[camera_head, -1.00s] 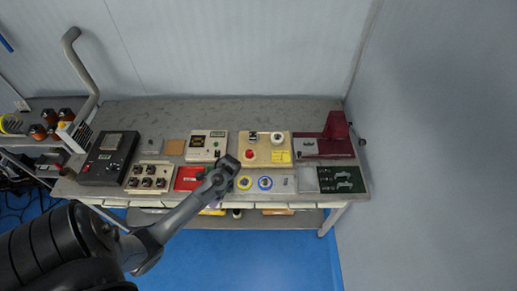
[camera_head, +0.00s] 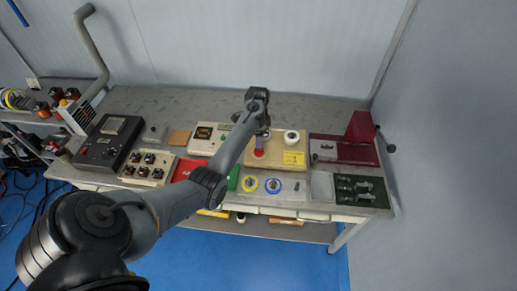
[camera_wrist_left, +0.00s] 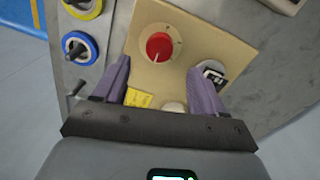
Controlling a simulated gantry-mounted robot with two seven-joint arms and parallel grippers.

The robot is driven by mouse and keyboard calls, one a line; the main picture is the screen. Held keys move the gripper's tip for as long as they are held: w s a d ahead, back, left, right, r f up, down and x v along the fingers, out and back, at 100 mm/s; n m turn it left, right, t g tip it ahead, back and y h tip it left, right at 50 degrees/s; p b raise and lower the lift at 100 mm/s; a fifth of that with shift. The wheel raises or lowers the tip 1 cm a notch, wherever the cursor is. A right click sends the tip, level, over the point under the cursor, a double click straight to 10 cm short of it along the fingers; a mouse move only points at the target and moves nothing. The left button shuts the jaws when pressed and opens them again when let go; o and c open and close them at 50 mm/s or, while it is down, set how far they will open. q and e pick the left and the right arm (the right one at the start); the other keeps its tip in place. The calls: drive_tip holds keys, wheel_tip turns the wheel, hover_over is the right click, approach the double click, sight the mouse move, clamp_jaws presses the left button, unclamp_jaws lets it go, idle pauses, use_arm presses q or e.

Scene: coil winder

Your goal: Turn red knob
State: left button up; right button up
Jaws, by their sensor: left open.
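Contact does not show. My right gripper is not in view.
On the beige panel are a yellow label (camera_wrist_left: 138,98), a black switch (camera_wrist_left: 212,74) and a white round part (camera_head: 291,137). Blue (camera_head: 273,185) and yellow (camera_head: 249,184) ringed parts lie in front. A dark red fixture (camera_head: 345,149) stands to the right.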

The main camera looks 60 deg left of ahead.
sight(259, 150)
use_arm(q)
drive_tip(key=f, duration=0.3)
drive_tip(key=f+b, duration=0.1)
drive_tip(key=f, duration=0.3)
drive_tip(key=shift+s+d+f, duration=0.1)
drive_tip(key=shift+d, duration=0.1)
drive_tip(key=shift+c, duration=0.3)
drive_tip(key=c, duration=1)
